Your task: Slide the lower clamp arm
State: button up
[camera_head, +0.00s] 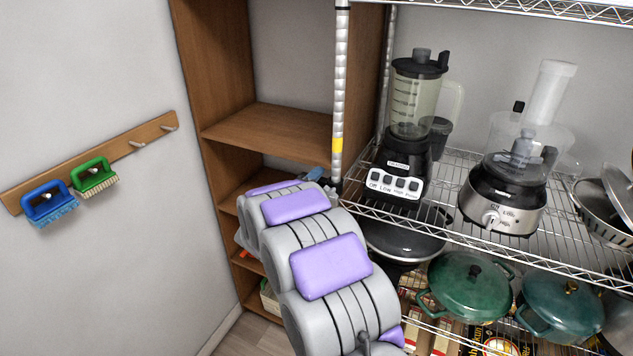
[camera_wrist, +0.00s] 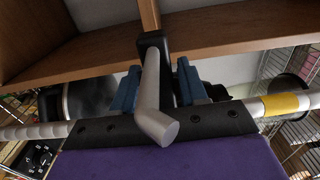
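The clamp arm (camera_wrist: 153,97) is a grey round bar set in a black clamp body (camera_wrist: 151,44) in the wrist view. My gripper (camera_wrist: 157,80) has two blue fingers, one on each side of the clamp arm, with the bar between them. The fingers are apart; I see no clear contact with the bar. The bar's rounded end points toward the camera over the gripper's black front edge. In the head view, my gripper (camera_head: 315,173) is mostly hidden by my arm, with a blue bit beside the rack post (camera_head: 339,95). The clamp there is mostly hidden.
The wire rack fills the right side, with a blender (camera_head: 405,130), a food processor (camera_head: 503,190) and green pots (camera_head: 470,285) close to my arm. A wooden shelf unit (camera_head: 270,130) stands behind. Brushes (camera_head: 50,205) hang on the left wall. Floor shows at lower left.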

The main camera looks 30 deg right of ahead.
grip_shut()
dwell(0.3)
notch_tip(320, 180, up, 13)
jog(key=p, duration=0.4)
jog(key=shift+o, duration=0.9)
grip_release()
